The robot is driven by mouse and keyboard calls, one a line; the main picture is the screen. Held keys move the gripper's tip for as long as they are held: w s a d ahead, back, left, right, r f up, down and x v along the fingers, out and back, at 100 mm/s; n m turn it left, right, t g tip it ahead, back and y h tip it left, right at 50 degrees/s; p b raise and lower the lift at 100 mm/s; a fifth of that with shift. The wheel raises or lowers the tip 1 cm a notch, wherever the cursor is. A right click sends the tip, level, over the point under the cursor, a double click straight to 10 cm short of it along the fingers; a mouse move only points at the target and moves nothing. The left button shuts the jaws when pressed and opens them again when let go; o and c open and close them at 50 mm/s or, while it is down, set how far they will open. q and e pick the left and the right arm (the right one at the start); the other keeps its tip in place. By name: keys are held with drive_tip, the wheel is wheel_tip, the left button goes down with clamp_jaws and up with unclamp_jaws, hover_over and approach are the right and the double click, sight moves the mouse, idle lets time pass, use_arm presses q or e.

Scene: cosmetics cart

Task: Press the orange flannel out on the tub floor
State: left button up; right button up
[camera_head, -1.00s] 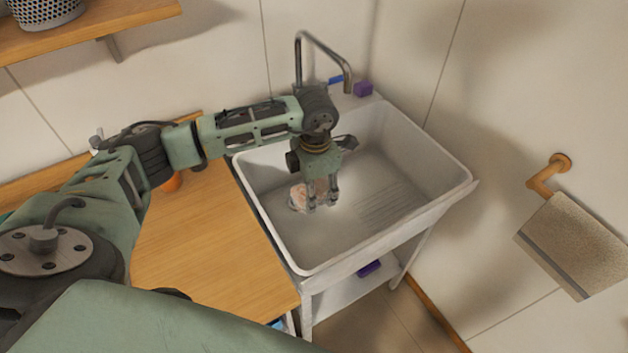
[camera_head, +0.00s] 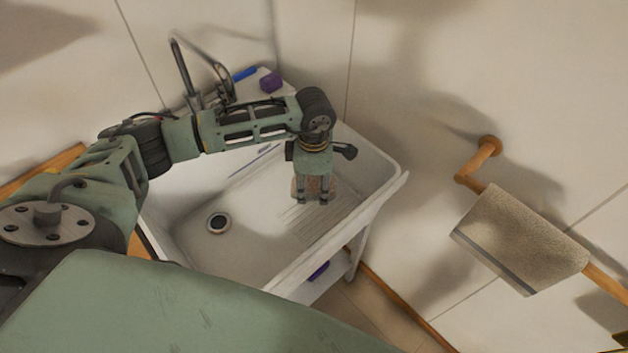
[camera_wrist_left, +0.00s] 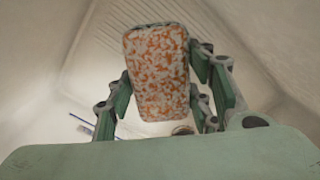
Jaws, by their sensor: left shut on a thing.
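The orange flannel (camera_head: 313,187) is a mottled orange and white pad, partly hidden by the fingers in the head view. The left wrist view shows its broad face (camera_wrist_left: 158,70) upright between the fingers. My left gripper (camera_head: 312,199) is shut on it and points down inside the white tub (camera_head: 382,165). The gripper is over the ribbed right part of the tub floor (camera_head: 262,238). I cannot tell whether the flannel touches the floor. My right gripper is not in view.
The drain (camera_head: 218,222) is in the left part of the tub floor. A metal tap (camera_head: 180,62), a blue item (camera_head: 245,74) and a purple block (camera_head: 271,82) are at the back. A beige towel (camera_head: 520,240) hangs on a wooden wall rail at right.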

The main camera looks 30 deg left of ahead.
use_arm(q)
drive_tip(key=b, duration=0.6)
hover_over(313, 217)
drive_tip(key=f, duration=1)
drive_tip(key=shift+w+f, duration=0.2)
drive_tip(key=shift+w, duration=0.05)
drive_tip(key=shift+f+b, duration=0.45)
drive_tip(key=shift+f, duration=0.15)
drive_tip(key=shift+f+b, duration=0.65)
drive_tip(key=shift+f, duration=0.05)
drive_tip(key=shift+s, duration=0.1)
idle(0.8)
drive_tip(key=shift+b, duration=0.7)
idle(1.7)
drive_tip(key=shift+b, duration=0.4)
idle(1.1)
